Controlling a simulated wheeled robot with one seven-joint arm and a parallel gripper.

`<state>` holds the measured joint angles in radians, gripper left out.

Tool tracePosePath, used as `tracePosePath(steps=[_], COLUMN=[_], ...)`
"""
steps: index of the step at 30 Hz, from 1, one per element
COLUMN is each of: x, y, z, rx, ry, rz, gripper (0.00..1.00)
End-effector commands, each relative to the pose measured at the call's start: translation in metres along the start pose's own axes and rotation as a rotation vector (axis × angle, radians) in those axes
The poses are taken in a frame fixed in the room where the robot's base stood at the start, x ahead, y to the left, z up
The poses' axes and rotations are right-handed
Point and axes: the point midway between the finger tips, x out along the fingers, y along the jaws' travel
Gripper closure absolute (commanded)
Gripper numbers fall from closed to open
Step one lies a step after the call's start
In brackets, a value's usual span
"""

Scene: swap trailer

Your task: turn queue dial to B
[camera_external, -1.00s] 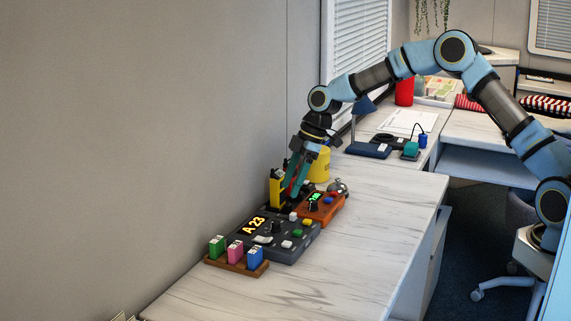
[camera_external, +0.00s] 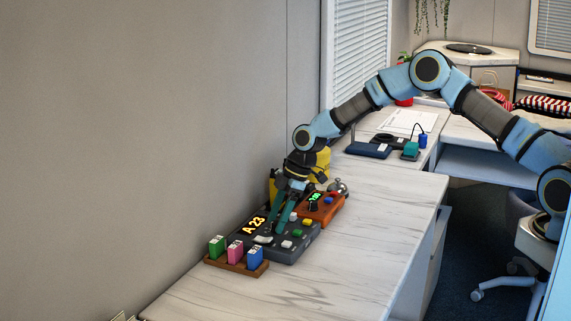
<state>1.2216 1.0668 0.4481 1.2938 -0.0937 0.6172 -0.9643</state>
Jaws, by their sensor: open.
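The dark grey queue console (camera_external: 290,254) lies on the white marble-look counter, with a lit display (camera_external: 253,225) reading "A 23". White, yellow and green buttons sit on its right side. My gripper (camera_external: 273,229) points down over the middle of the console, its two teal fingers apart. The fingertips are at the spot of the black dial, which they mostly hide. I cannot tell whether they touch it or which way the dial points.
An orange device (camera_external: 322,212) with a green display stands just behind the console, with a silver bell (camera_external: 339,187) behind it. A wooden rack (camera_external: 236,264) with green, pink and blue blocks stands in front. Yellow objects are partly hidden behind my wrist. The counter to the right (camera_external: 385,225) is clear.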

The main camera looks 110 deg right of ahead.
Motion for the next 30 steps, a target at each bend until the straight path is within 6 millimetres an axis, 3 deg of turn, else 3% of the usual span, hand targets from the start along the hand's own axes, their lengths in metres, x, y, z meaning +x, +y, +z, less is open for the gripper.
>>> tracePosePath(steps=[2,18,30], x=[-0.0001,-0.0005,-0.0001], y=[-0.0001,-0.0001,-0.0007], z=[0.0,-0.0001,-0.0001], rx=[0.0,0.0,0.016], ry=[0.0,0.0,0.0], rz=[0.0,0.0,0.006], gripper=[0.4,1.0,1.0])
